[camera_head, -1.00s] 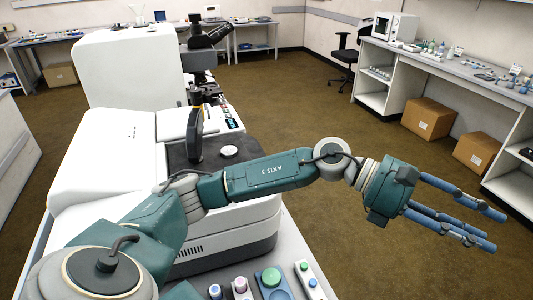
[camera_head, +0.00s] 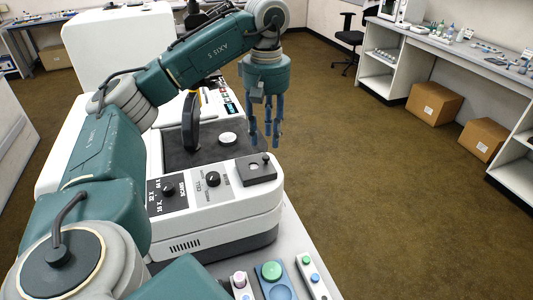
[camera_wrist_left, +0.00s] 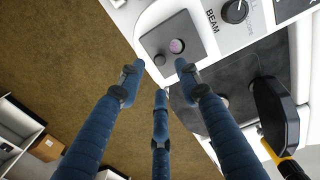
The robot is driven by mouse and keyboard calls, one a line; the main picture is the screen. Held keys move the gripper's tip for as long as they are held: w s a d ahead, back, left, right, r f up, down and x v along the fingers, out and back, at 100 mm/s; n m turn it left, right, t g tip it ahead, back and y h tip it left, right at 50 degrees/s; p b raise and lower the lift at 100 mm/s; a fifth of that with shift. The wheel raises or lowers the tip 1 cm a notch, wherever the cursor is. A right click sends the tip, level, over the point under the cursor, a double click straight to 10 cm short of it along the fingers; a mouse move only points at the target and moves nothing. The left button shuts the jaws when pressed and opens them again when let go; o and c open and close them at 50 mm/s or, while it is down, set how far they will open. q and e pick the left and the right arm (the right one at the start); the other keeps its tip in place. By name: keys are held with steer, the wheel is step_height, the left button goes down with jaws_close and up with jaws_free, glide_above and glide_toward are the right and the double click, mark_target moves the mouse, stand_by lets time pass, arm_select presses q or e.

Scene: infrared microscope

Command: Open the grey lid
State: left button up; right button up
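The grey lid (camera_head: 254,174) is a flat dark square plate on the front right corner of the white instrument. A small dark round knob (camera_head: 265,158) stands near one of its edges. My left gripper (camera_head: 266,140) points downward, above and slightly behind the lid in the head view. Its three blue fingers (camera_wrist_left: 158,78) are spread open, empty and apart from the lid and knob. My right gripper is not in view.
The white instrument (camera_head: 215,225) has a dial panel left of the lid and a dark stage (camera_head: 190,157) behind it. A black upright part (camera_head: 190,122) stands on the left of the stage. Coloured buttons (camera_head: 271,270) lie in front. Open floor is at the right.

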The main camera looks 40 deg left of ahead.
mark_target(266, 156)
arm_select(q)
step_height(266, 156, down, 4)
steer(key=shift+s+a+f+p, duration=0.1)
steer(key=shift+f+p, duration=0.05)
steer(key=shift+p, duration=0.4)
steer(key=shift+f, duration=0.75)
jaws_close()
